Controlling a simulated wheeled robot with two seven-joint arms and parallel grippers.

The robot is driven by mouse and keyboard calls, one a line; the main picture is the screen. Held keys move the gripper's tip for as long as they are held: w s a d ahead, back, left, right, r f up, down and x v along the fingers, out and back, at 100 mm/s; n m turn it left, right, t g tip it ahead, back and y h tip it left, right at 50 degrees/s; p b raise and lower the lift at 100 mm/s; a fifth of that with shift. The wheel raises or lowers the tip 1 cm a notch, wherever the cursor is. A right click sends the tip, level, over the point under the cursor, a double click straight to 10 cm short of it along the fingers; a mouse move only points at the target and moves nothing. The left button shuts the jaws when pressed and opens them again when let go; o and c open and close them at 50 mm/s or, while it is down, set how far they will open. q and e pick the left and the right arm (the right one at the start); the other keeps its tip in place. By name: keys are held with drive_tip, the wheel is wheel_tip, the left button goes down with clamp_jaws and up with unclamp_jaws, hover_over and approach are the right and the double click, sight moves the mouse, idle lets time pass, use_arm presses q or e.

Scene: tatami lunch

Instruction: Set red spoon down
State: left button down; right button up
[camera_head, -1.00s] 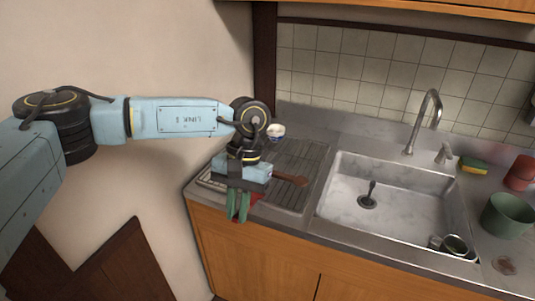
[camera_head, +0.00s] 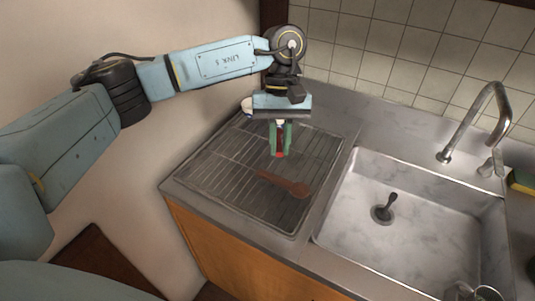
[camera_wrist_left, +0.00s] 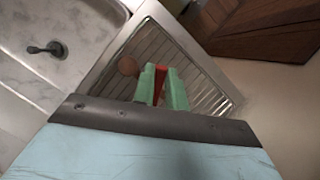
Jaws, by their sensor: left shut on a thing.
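My left gripper (camera_head: 281,150) is over the back part of the drying rack (camera_head: 215,178), left of the sink. Its green fingers are shut on the red spoon (camera_head: 280,154), of which only a small red part shows between the fingertips. In the left wrist view the red spoon (camera_wrist_left: 160,84) shows as a red strip between the fingers (camera_wrist_left: 161,88). The rest of it is hidden, and I cannot tell whether it touches the rack. My right gripper is not in view.
A brown wooden spoon (camera_head: 285,184) lies on the rack, in front of the gripper. The sink (camera_head: 400,215) with a dark plug (camera_head: 384,211) and the faucet (camera_head: 470,115) are at right. The rack's front left is clear.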

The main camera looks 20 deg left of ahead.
sight(281, 145)
use_arm(q)
drive_tip(key=w+n, duration=0.1)
drive_tip(key=n, duration=0.1)
drive_tip(key=w+a+n+h, duration=0.1)
drive_tip(key=n, duration=0.1)
drive_tip(key=w+n+t+h+b, duration=0.1)
drive_tip(key=n, duration=0.1)
drive_tip(key=shift+a+f, duration=0.1)
drive_tip(key=shift+a, duration=0.2)
drive_tip(key=a+f+n, duration=0.1)
drive_tip(key=f+n, duration=0.1)
drive_tip(key=f, duration=0.1)
drive_tip(key=w+a+f+n+t, duration=0.1)
drive_tip(key=f+n, duration=0.1)
drive_tip(key=f, duration=0.2)
drive_tip(key=a+f+n+t+b, duration=0.1)
drive_tip(key=a+f+n, duration=0.1)
drive_tip(key=f, duration=0.1)
drive_tip(key=shift+w+f+h, duration=0.3)
drive_tip(key=shift+w+f, duration=0.05)
